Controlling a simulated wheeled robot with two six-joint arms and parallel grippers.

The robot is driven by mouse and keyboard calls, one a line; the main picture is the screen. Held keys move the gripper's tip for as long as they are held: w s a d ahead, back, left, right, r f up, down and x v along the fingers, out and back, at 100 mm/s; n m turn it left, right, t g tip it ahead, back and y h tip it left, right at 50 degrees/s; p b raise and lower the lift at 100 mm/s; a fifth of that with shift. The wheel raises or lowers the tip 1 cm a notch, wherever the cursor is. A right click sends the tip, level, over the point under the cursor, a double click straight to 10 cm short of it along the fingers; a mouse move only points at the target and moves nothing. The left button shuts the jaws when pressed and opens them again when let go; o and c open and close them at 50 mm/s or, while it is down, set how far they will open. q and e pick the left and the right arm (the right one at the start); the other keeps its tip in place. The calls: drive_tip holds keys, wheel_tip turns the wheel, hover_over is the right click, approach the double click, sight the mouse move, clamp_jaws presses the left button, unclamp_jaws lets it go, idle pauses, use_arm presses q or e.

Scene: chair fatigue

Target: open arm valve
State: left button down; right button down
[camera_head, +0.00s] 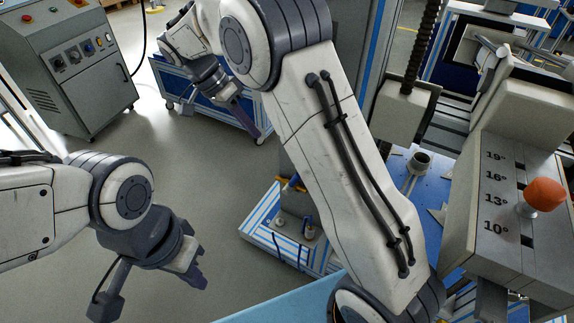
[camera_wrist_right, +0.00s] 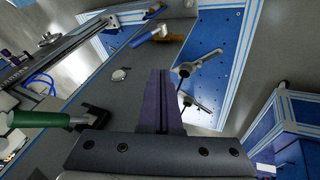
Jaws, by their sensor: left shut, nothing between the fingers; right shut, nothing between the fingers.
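My right gripper (camera_head: 252,125) is shut and empty, hanging in the upper left of the head view; its closed fingers also show in the right wrist view (camera_wrist_right: 161,100). A valve with a blue lever handle (camera_wrist_right: 146,36) lies beyond the fingertips in the wrist view, apart from them. A green handle (camera_wrist_right: 38,119) shows at the left there. In the head view a small blue handle (camera_head: 291,183) is partly hidden by my right arm. I cannot tell which handle is the arm valve. My left gripper (camera_head: 198,278) is shut and empty at the lower left, touching nothing.
A grey control cabinet (camera_head: 75,80) stands at the upper left. Blue-topped benches (camera_head: 430,185) are behind my right arm. The grey floor (camera_head: 170,150) between cabinet and benches is clear.

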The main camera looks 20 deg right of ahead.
drive_tip(key=b, duration=0.2)
approach(292, 183)
drive_tip(key=w+d+f, duration=0.2)
drive_tip(key=w+f, duration=0.1)
drive_tip(key=w, duration=0.1)
drive_tip(key=s, duration=0.1)
drive_tip(key=s+d+f, duration=0.1)
drive_tip(key=s+b, duration=0.1)
drive_tip(key=shift+s+d+f, duration=0.1)
drive_tip(key=shift+d+f, duration=0.2)
